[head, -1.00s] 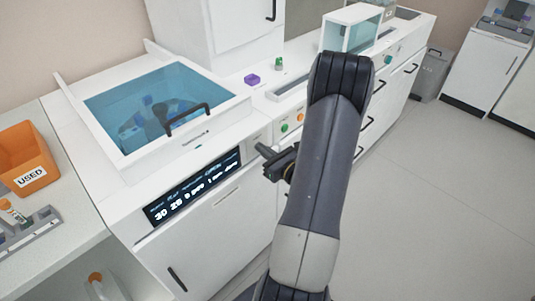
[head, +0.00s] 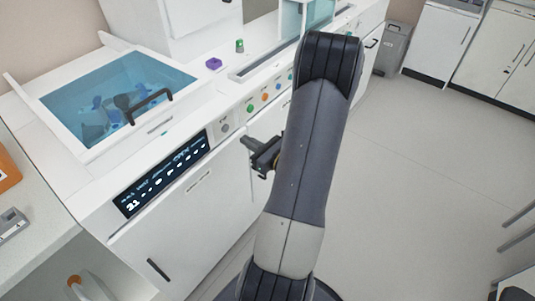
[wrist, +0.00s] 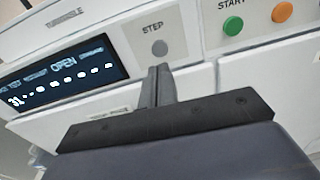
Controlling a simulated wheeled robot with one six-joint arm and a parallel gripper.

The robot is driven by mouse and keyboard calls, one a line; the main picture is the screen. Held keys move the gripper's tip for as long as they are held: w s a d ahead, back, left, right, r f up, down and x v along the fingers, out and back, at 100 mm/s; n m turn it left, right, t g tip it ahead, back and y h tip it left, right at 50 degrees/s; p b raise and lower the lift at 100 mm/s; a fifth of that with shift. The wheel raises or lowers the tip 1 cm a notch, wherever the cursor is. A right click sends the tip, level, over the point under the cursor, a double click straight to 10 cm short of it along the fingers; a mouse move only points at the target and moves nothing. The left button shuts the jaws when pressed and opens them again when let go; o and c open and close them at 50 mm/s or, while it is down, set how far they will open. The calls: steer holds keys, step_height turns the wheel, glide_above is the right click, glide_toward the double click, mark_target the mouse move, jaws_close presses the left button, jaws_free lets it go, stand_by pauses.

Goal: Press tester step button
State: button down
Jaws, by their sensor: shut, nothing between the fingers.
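The step button is a round grey button under the word STEP on the tester's white front panel. It shows in the head view (head: 225,128) and in the wrist view (wrist: 160,48). My gripper (head: 246,140) is shut and empty. In the head view its tip is in front of the panel, a little right of and below the grey button, apart from it. In the wrist view the closed fingers (wrist: 159,71) point up at the panel, just below the button. The tester's dark display (head: 165,175) reads 31 and OPEN, also in the wrist view (wrist: 65,76).
A green START button (wrist: 232,25) and an orange button (wrist: 282,12) are right of the step button. A lidded blue bath (head: 120,95) is above the display. A purple block (head: 213,63) lies on the counter. Open floor is at right.

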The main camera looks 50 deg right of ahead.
steer(key=s, duration=0.6)
steer(key=shift+s+d+r, duration=0.15)
steer(key=shift+s+r, duration=0.05)
steer(key=shift+s, duration=0.15)
